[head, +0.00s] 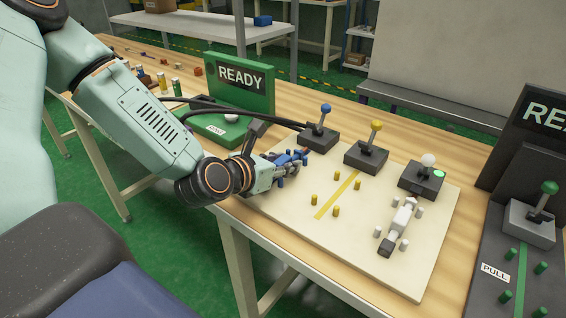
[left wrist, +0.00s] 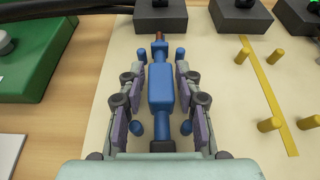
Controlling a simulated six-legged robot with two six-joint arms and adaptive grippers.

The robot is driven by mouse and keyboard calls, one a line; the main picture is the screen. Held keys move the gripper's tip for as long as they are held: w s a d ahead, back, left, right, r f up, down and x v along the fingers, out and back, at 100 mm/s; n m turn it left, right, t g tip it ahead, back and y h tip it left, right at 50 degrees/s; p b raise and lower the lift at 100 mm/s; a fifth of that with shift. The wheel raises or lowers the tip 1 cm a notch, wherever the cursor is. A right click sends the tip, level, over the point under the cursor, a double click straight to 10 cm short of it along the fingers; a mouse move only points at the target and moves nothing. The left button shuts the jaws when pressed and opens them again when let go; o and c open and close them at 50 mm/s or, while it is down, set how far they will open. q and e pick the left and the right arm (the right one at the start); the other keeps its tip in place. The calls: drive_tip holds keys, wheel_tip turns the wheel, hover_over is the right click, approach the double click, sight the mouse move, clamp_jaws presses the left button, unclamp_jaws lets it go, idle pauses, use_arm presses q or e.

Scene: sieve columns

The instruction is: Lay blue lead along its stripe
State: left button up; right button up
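The blue lead (left wrist: 161,88) lies lengthwise on the pale board (left wrist: 225,110), between blue pegs (left wrist: 180,54), its copper-coloured tip pointing toward the dark block of the blue-knobbed lever. Any stripe under it is hidden. My left gripper (left wrist: 160,98) straddles the lead, one set of fingers on each side. A narrow gap shows between the fingers and the blue body, so it looks open around it. In the head view the left gripper (head: 287,168) is low at the board's left end and mostly covers the blue lead. My right gripper is not in view.
Blue (head: 325,112), yellow (head: 375,130) and white (head: 427,162) levers stand along the board's back. The yellow stripe (head: 337,195) is bare between yellow pegs. A white lead (head: 403,215) lies between white pegs. A green READY unit (head: 240,85) stands behind my left arm, with black cables nearby.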

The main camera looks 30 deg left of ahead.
sight(280, 161)
use_arm(q)
drive_tip(key=shift+o, duration=0.7)
drive_tip(key=shift+d+r, duration=0.1)
drive_tip(key=shift+d, duration=0.05)
drive_tip(key=shift+s, duration=0.1)
drive_tip(key=shift+r+p, duration=0.25)
drive_tip(key=shift+p, duration=0.1)
drive_tip(key=p+v, duration=0.2)
drive_tip(key=shift+s+r, duration=0.2)
drive_tip(key=shift+s, duration=0.15)
drive_tip(key=p+v, duration=0.6)
drive_tip(key=p, duration=0.2)
drive_tip(key=shift+s+r, duration=0.1)
drive_tip(key=shift+s, duration=0.05)
drive_tip(key=p+v, duration=0.2)
drive_tip(key=p, duration=0.1)
drive_tip(key=shift+s, duration=0.35)
drive_tip(key=shift+c, duration=0.4)
